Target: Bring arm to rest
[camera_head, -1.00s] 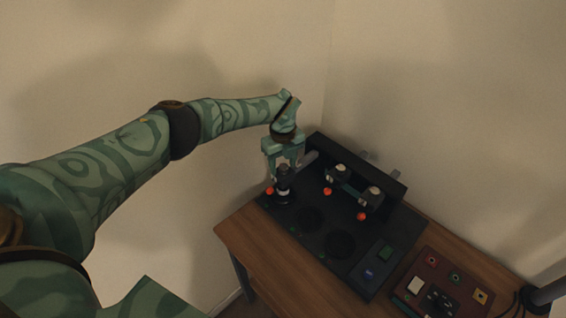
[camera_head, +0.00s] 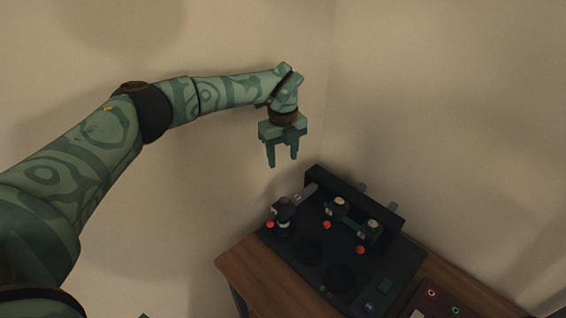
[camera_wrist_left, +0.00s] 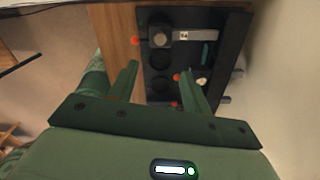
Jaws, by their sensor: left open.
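My left gripper (camera_head: 283,160) is open and empty. In the head view it hangs fingers-down in the air, above and apart from the black teardown station (camera_head: 296,253) on the table. A small dark upright part with a pale band (camera_head: 284,215) stands at the station's left end, below the gripper, with a grey bar beside it. In the left wrist view both green fingers (camera_wrist_left: 158,85) are spread with nothing between them, and the station (camera_wrist_left: 160,92) lies beyond the tips. My right gripper is in neither view.
The wooden table (camera_head: 258,285) carries the station, which has a raised back wall and several orange-red knobs (camera_head: 361,250). A dark red panel (camera_head: 437,300) with small coloured sockets sits at the lower right, cut by the frame. Bare walls stand behind; the air around the gripper is clear.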

